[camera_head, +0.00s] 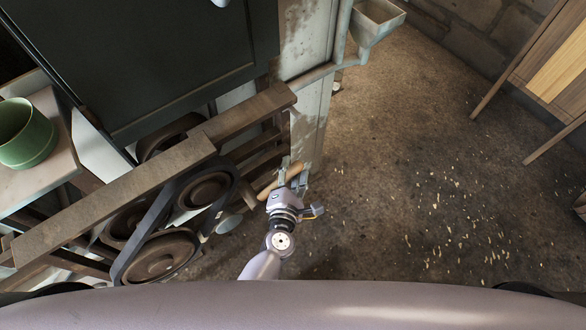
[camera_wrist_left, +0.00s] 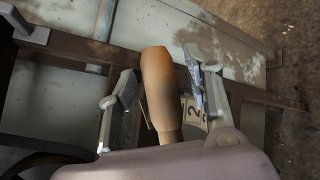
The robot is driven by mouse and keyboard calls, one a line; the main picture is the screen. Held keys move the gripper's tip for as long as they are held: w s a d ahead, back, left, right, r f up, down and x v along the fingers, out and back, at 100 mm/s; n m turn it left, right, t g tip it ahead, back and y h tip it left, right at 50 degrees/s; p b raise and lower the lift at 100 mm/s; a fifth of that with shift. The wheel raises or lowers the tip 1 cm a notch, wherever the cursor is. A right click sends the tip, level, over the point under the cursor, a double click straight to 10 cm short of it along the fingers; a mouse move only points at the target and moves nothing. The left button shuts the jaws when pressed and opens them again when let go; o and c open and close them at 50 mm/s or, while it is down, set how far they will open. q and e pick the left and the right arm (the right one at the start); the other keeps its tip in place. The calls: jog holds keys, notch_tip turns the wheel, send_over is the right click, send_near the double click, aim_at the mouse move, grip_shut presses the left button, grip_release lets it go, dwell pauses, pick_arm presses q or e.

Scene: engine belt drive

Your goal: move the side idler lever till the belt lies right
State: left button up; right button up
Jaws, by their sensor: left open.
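The side idler lever's wooden handle (camera_head: 282,180) sticks out at the right end of the belt drive. In the left wrist view the tan, rounded handle (camera_wrist_left: 158,85) stands between my left gripper's two fingers. My left gripper (camera_head: 293,174) is open around it, with a gap on each side; contact is not clear. The dark belt (camera_head: 147,228) runs round brown pulleys, including an upper one (camera_head: 207,191) and a lower one (camera_head: 160,257). How the belt sits in each groove is too small to tell. My right gripper is out of view.
A brown beam (camera_head: 120,203) crosses above the pulleys. A green pot (camera_head: 25,135) stands on a shelf at left. A pale post (camera_head: 312,115) rises behind the handle. The floor (camera_head: 410,180) to the right is open, with scattered pale chips.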

pick_arm(q)
jog(key=shift+w+f, duration=0.1)
jog(key=shift+w, duration=0.2)
jog(key=shift+c, duration=0.3)
grip_shut()
dwell(0.5)
